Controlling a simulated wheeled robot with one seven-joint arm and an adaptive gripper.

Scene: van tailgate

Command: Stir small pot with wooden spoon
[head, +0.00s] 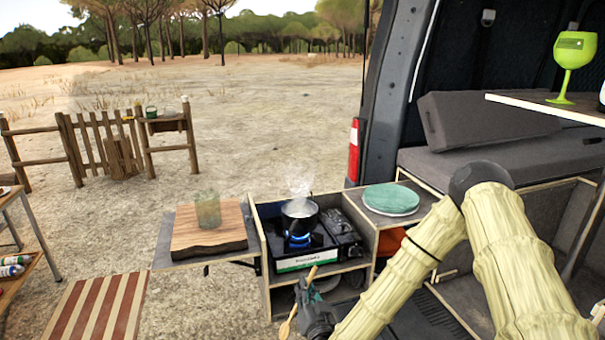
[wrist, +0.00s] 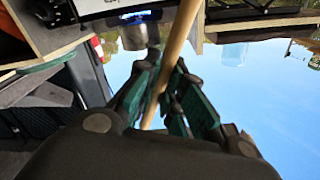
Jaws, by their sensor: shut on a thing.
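The small pot (head: 299,214) is dark and stands on the lit camping stove (head: 303,254), with blue flame under it and steam rising from it. The pot also shows in the wrist view (wrist: 133,36), at the top. My gripper (head: 308,292) is shut on the wooden spoon (head: 286,326), in front of and below the stove. In the wrist view my gripper (wrist: 168,95) has its green finger pads around the spoon's handle (wrist: 178,45), which runs at a tilt between them. The spoon is outside the pot.
A wooden board (head: 208,234) with a glass jar (head: 208,209) on it is left of the stove. A stack of green plates (head: 391,199) stands to its right. A green goblet (head: 574,62) stands on a shelf at upper right. Open ground lies beyond.

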